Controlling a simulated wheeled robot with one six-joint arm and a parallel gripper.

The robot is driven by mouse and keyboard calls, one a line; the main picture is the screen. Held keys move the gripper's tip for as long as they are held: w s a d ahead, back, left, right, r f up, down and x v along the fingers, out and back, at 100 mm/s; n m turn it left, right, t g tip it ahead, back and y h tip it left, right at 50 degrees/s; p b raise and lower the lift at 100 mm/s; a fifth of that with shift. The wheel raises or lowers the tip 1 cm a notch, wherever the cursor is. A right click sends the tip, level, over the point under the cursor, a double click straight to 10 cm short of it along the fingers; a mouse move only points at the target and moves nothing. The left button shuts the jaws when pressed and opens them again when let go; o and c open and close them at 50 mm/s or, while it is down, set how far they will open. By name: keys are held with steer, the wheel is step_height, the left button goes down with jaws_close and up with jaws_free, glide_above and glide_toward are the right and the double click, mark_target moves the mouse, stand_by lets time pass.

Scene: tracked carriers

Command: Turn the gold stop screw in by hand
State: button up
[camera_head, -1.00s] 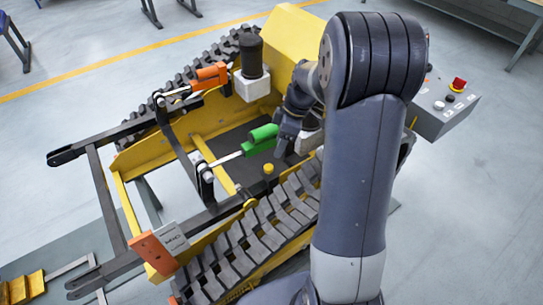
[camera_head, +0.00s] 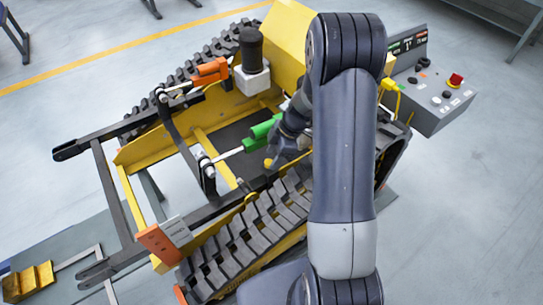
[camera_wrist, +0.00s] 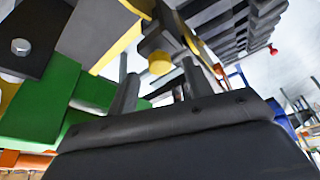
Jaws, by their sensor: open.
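The gold stop screw (camera_head: 268,162) shows as a small round yellow-gold head beside the black rail, near the green cylinder (camera_head: 262,132). In the wrist view its gold head (camera_wrist: 160,63) sits just beyond my fingertips and appears between them, under a dark block. My gripper (camera_head: 279,157) is open and empty, close to the screw on its right in the head view. Whether a finger touches the head cannot be told. The screw's shank is hidden.
The yellow carrier has black rubber tracks (camera_head: 240,232) on both sides. An orange cylinder (camera_head: 210,72) and a black-capped white block (camera_head: 251,65) stand farther back. A control box with a red button (camera_head: 455,80) is at the right. Open floor lies to the lower right.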

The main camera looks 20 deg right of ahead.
steer(key=shift+x, duration=0.9)
steer(key=c, duration=1)
steer(key=shift+b, duration=0.3)
